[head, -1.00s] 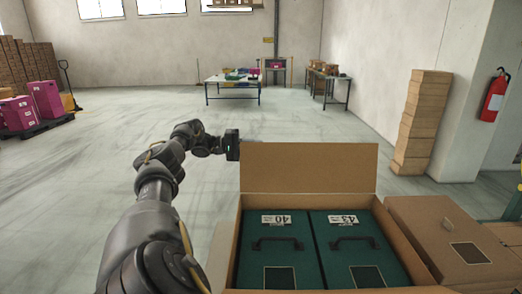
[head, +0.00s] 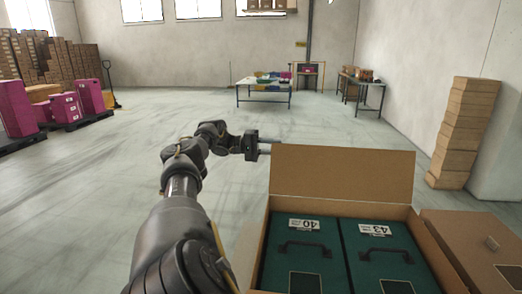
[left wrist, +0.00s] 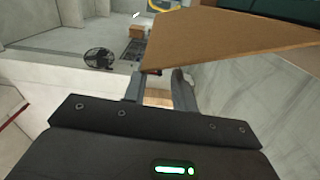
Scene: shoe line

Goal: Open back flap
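The open carton (head: 256,244) stands at the lower right of the head view. Its back flap (head: 342,172) stands up along the far edge. Two dark green boxes with handles, labelled 40 (head: 296,256) and 43 (head: 385,258), lie inside. My left gripper (head: 275,146) is at the flap's upper left corner, its fingers pointing right. In the left wrist view the fingers (left wrist: 160,88) are apart, with the flap (left wrist: 225,42) across their tips. I cannot tell whether they touch it. My right gripper is not in view.
A closed brown box (head: 470,245) sits right of the carton. A stack of brown boxes (head: 465,130) stands by the right wall. A table with coloured items (head: 264,83) is far back. Pallets with magenta boxes (head: 65,108) are at left. The floor between is clear.

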